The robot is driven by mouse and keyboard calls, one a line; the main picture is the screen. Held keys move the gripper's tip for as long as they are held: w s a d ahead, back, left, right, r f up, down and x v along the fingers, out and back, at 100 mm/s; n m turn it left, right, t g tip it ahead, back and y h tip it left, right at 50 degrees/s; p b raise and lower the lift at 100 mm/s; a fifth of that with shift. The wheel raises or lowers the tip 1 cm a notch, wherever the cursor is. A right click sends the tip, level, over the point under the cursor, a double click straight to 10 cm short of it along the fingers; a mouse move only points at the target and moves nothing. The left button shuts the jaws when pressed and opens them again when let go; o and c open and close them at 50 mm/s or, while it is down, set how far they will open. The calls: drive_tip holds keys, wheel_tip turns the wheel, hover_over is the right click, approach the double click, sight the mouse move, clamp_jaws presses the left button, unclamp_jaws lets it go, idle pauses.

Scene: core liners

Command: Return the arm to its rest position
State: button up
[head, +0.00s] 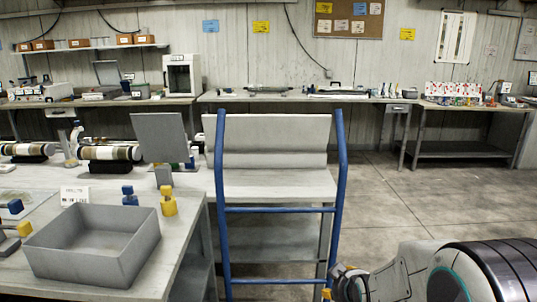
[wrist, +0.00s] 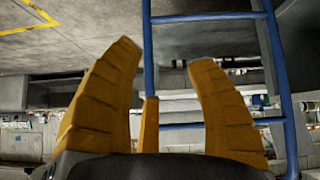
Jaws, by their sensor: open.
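My arm (head: 400,280) shows at the lower right of the head view, low over the floor and to the right of the blue-framed cart.
The blue-railed cart (head: 339,170) stands close in front, very near my gripper. A bench (head: 120,182) at left holds a grey bin (head: 55,255), core cylinders and small blue and yellow pieces. Back benches line the wall. Bare floor (head: 450,195) is open at right.

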drive_tip(key=s+r+m+g+p, duration=0.1)
drive_tip(key=s+r+g+p, duration=0.1)
drive_tip(key=s+r+p, duration=0.4)
drive_tip(key=s+r+m+g+p, duration=0.1)
drive_tip(key=s+r+g+p, duration=0.2)
drive_tip(key=s+r+p, duration=0.4)
drive_tip(key=s+r, duration=0.8)
drive_tip(key=s, duration=0.6)
drive_tip(key=shift+r+p, duration=0.15)
drive_tip(key=shift+p, duration=0.15)
